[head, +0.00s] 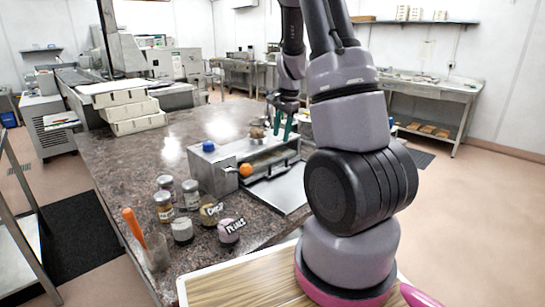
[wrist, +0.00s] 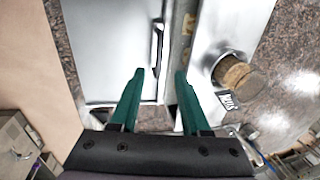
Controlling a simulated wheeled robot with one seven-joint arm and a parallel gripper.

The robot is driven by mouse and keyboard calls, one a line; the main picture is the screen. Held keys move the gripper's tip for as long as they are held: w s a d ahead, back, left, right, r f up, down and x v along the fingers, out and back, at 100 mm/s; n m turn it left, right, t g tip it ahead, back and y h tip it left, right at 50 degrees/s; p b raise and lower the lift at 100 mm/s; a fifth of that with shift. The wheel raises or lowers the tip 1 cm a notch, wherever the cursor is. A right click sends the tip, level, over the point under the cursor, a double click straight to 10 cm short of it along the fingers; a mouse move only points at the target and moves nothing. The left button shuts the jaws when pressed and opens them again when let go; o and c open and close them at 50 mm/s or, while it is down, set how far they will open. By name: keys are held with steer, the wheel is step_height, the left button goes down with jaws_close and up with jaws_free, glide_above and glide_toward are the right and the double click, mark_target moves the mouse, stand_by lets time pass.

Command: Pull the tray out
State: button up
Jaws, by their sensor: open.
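A grey metal box (head: 215,172) with a blue knob and an orange knob stands on the counter. A flat metal plate (head: 287,190) lies in front of its opening, like a lowered door; it fills the left of the wrist view (wrist: 105,45). A dark bar handle (wrist: 157,42) runs along the opening, between plate and box. The tray itself is mostly hidden, and I cannot tell its edges. My gripper (head: 283,126) is open and empty above the box's front edge. In the wrist view its green fingertips (wrist: 160,74) point down, with the handle just beyond the gap.
A jar of brown bits (wrist: 236,74) stands on the box top. Several labelled jars (head: 183,230) and a cup with an orange-handled tool (head: 156,252) stand left of the plate. White stacked bins (head: 128,105) are at the counter's back left.

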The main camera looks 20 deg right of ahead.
mark_target(277, 161)
steer(key=f, duration=0.3)
steer(key=w+f, duration=0.1)
steer(key=f, duration=0.6)
steer(key=shift+w+a, duration=0.35)
steer(key=shift+w, duration=0.05)
jaws_close()
stand_by(0.9)
